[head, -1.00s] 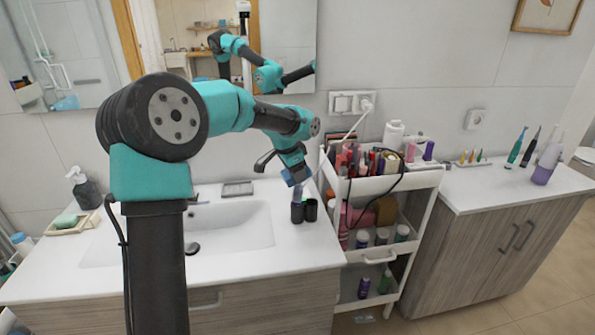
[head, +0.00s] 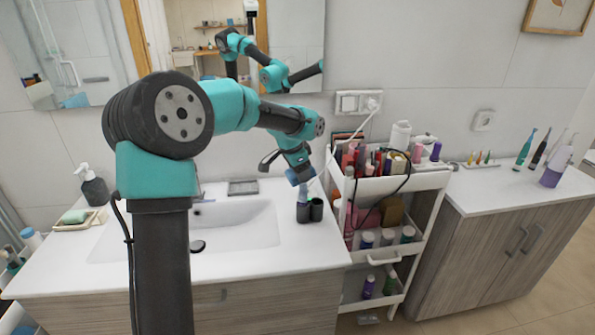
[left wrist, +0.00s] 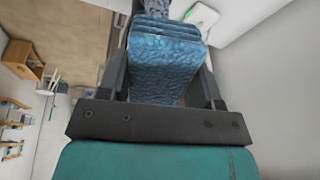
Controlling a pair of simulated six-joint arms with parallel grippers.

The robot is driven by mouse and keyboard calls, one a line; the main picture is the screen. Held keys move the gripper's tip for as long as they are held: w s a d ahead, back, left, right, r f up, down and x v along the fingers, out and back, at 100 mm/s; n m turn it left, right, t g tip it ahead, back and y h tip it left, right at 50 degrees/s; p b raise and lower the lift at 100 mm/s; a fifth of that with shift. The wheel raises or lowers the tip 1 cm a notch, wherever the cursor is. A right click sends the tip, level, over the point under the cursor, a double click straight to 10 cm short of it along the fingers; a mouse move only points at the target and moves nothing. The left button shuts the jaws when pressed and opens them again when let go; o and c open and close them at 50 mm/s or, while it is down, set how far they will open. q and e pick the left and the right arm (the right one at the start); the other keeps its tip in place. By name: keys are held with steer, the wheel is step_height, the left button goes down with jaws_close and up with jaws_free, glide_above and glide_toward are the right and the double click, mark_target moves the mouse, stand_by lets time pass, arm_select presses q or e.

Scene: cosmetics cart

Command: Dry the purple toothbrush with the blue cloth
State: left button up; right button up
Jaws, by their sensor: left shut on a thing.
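My left gripper (head: 299,176) is over the right end of the sink counter, pointing down. It is shut on the folded blue cloth (head: 303,176), which fills the space between its fingers in the left wrist view (left wrist: 165,65). A slim purplish-blue piece (head: 303,194) rises from the left cup toward the cloth. It may be the purple toothbrush, but it is too small to be sure. I cannot tell whether the cloth touches it. My right gripper is not in view.
A white cart (head: 395,184) full of cosmetics stands close right of the cups. A purple cup (head: 550,177) with brushes and a teal toothbrush (head: 525,148) stand on the right counter. The sink basin (head: 235,222) is empty. A soap dish (head: 78,220) is at left.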

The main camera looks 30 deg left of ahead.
arm_select(q)
steer(key=shift+w+d+f, duration=0.15)
steer(key=shift+d+f, duration=0.1)
steer(key=shift+w+d, duration=0.35)
steer(key=shift+d, duration=0.1)
steer(key=shift+s+a, duration=0.1)
steer(key=shift+s+a+r, duration=0.15)
steer(key=shift+s+a, duration=0.1)
steer(key=shift+a, duration=0.1)
steer(key=shift+s+a+r, duration=0.1)
steer(key=shift+a, duration=0.05)
stand_by(0.4)
steer(key=shift+s+a+r, duration=0.15)
steer(key=shift+s+a, duration=0.15)
steer(key=shift+a, duration=0.05)
